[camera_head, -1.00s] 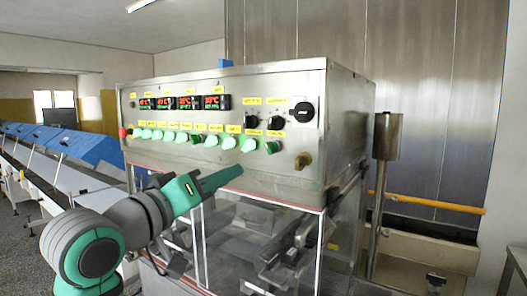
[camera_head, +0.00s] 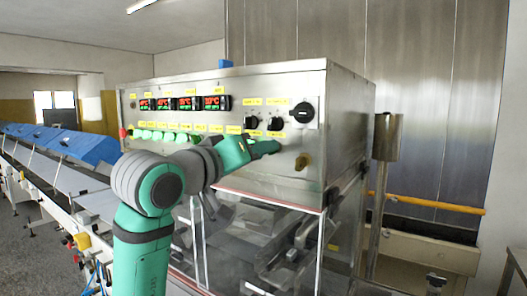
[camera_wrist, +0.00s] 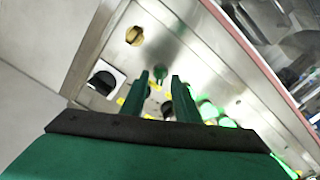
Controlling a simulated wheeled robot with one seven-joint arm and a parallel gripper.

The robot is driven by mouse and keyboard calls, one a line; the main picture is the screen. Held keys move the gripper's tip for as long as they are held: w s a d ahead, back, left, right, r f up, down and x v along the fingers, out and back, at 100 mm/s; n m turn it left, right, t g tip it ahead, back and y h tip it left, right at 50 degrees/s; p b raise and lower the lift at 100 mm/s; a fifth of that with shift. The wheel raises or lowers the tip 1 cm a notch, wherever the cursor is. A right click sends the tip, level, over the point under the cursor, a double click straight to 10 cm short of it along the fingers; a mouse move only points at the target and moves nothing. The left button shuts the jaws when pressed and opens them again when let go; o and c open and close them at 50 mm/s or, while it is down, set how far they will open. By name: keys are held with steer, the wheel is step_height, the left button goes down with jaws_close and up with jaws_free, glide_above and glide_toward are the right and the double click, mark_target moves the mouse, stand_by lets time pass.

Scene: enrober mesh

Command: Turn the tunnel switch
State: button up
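The steel control panel (camera_head: 225,88) carries a row of lit green switches (camera_head: 160,135) under yellow labels too small to read, so I cannot tell which one is named tunnel. My gripper (camera_head: 272,147) is at the right end of this row, in front of the panel. In the wrist view my gripper (camera_wrist: 160,76) is open, with its two green fingers apart. In the head view my gripper hides this switch.
Two small black knobs (camera_head: 252,122) and a large black rotary knob (camera_head: 303,112) sit above. A brass knob (camera_head: 302,161) sits to the right. Displays (camera_head: 186,103) are at upper left. A clear-walled enclosure (camera_head: 265,240) is below, a conveyor (camera_head: 60,170) at left.

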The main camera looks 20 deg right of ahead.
steer(key=shift+w+d, duration=0.45)
steer(key=shift+d, duration=0.15)
steer(key=shift+c, duration=0.7)
jaws_close()
steer(key=shift+m, duration=0.4)
steer(key=m, duration=1.1)
